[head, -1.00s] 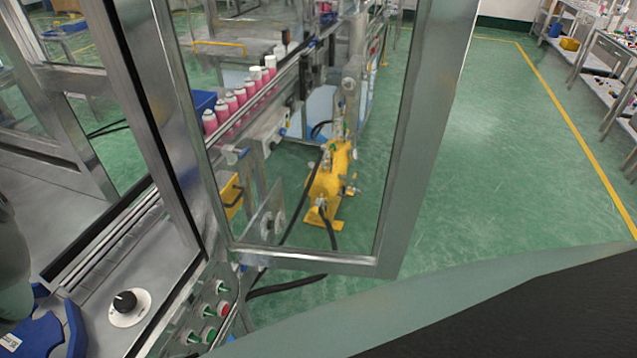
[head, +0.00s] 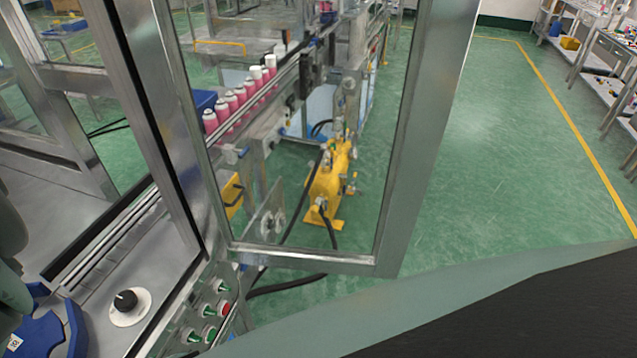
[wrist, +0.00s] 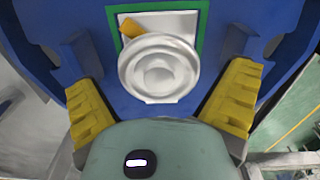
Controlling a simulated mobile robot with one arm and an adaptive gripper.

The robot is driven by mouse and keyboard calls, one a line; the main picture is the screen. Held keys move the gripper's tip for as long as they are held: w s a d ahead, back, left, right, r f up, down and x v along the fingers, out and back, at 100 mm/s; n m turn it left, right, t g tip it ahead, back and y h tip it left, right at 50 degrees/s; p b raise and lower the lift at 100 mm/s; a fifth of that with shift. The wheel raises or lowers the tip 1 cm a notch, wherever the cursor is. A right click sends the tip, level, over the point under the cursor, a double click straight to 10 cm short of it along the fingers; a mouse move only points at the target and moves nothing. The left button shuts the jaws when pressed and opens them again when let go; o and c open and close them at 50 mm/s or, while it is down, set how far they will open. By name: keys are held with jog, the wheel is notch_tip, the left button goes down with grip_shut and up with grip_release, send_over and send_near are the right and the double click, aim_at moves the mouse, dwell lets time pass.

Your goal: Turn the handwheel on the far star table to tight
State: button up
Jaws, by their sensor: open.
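In the wrist view a pale grey round handwheel (wrist: 158,70) with a raised hub sits on a green-bordered plate (wrist: 200,12) on a blue surface (wrist: 282,20). An orange-yellow piece (wrist: 130,27) shows at the handwheel's upper left. My gripper (wrist: 160,85) is open, with yellow-padded fingers to the left and right of the handwheel. Gaps show between the wheel and both fingers. In the head view blue star-shaped parts (head: 75,328) show at the lower left; the handwheel and gripper are not visible there. Part of my arm is at the left edge.
A metal-framed clear door (head: 385,264) stands in front of the line. Pink cans (head: 240,95) line the conveyor. A yellow pump (head: 330,180) stands on open green floor (head: 490,150).

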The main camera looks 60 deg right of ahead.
jog(key=c, duration=1.1)
jog(key=m, duration=0.4)
jog(key=shift+w+m+b, duration=0.15)
jog(key=shift+m+b, duration=0.15)
jog(key=shift+b, duration=0.05)
jog(key=m, duration=0.4)
jog(key=shift+m, duration=0.3)
jog(key=o, duration=1.1)
